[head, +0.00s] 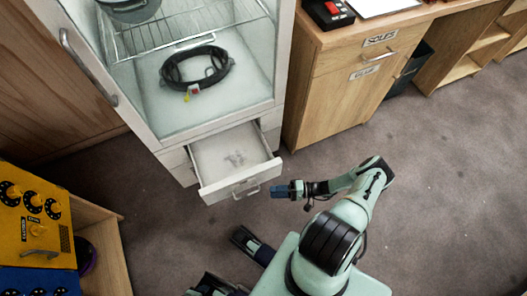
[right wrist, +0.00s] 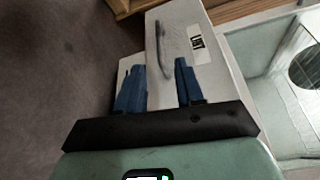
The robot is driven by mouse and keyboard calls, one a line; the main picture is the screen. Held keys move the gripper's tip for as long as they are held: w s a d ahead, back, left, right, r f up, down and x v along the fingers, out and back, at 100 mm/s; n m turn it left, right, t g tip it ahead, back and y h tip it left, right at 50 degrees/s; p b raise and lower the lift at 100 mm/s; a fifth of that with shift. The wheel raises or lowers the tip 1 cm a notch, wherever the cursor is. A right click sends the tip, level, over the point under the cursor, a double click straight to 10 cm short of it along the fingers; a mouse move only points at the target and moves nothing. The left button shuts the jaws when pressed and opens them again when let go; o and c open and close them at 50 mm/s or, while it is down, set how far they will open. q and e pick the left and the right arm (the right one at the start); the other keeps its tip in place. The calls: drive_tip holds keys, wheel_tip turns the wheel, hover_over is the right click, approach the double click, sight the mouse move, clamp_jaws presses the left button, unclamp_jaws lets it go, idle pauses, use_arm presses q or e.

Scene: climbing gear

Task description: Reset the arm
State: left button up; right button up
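My right gripper (head: 283,190) is beside the front of the open white drawer (head: 238,190), near its handle. In the right wrist view its two blue fingers (right wrist: 160,66) are apart with nothing between them. The drawer front with its grey bar handle (right wrist: 162,48) and a small label lies beyond them. My right arm (head: 345,215) is bent, with its elbow out to the right. Dark parts of my left arm (head: 253,244) show at the bottom centre; whether its fingers are open or shut is not clear.
The drawer sticks out below a glass-fronted cabinet (head: 190,120) holding a dark coiled harness (head: 196,70). A wooden cabinet (head: 345,85) stands to the right. A yellow and blue panel with knobs (head: 36,225) is at the left. Grey carpet (head: 450,170) is clear on the right.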

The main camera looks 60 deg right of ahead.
drive_tip(key=shift+v, duration=1.05)
